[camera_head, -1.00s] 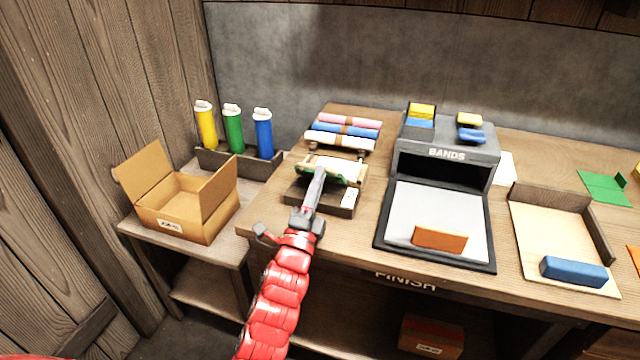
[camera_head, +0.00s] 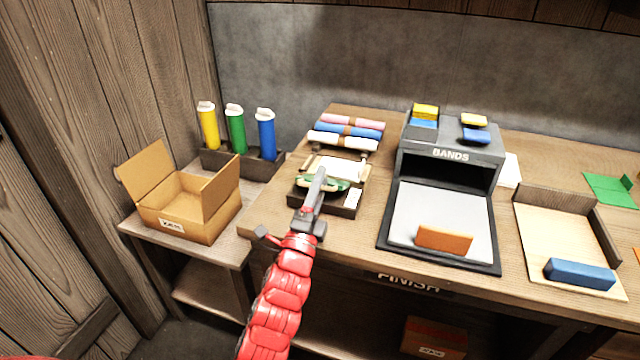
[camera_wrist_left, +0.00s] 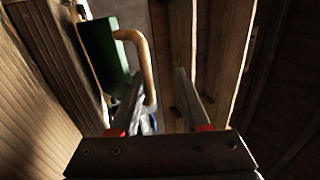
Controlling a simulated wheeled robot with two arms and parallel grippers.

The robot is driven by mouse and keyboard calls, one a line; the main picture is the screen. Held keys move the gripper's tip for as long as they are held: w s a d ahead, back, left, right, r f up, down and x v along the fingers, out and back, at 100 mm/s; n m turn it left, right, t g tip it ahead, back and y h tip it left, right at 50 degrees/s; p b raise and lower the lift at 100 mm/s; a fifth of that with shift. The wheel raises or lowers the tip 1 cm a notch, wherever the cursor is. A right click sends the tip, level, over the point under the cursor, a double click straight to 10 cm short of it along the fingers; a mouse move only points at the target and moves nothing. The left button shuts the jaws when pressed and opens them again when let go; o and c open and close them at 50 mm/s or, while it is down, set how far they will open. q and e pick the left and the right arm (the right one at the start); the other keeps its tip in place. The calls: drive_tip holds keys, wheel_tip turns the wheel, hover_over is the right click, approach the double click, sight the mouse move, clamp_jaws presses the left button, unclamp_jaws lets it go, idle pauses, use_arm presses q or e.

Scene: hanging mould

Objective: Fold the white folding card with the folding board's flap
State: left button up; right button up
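A pale wooden board (camera_head: 540,235) with dark upright sides and a blue bar (camera_head: 579,273) lies on the bench at the right; it looks like the folding board. A white sheet (camera_head: 509,170) lies partly hidden behind the bands box; I cannot tell if it is the white folding card. My left gripper (camera_head: 319,176) is over a small dark tray (camera_head: 346,211) at the bench's left end. A green piece with a tan curved handle (camera_wrist_left: 148,58) is by its fingers, which stand apart in the left wrist view (camera_wrist_left: 160,95). My right gripper is out of view.
The bands box (camera_head: 450,152) has a grey tray with an orange card (camera_head: 444,240). Rolls (camera_head: 345,130) lie behind the dark tray. An open carton (camera_head: 190,205) and three bottles (camera_head: 236,130) stand at left. A green folded card (camera_head: 609,190) lies far right.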

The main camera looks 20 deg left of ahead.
use_arm(q)
drive_tip(key=shift+s, duration=0.1)
drive_tip(key=v, duration=1.7)
drive_tip(key=shift+s, duration=0.15)
idle(0.8)
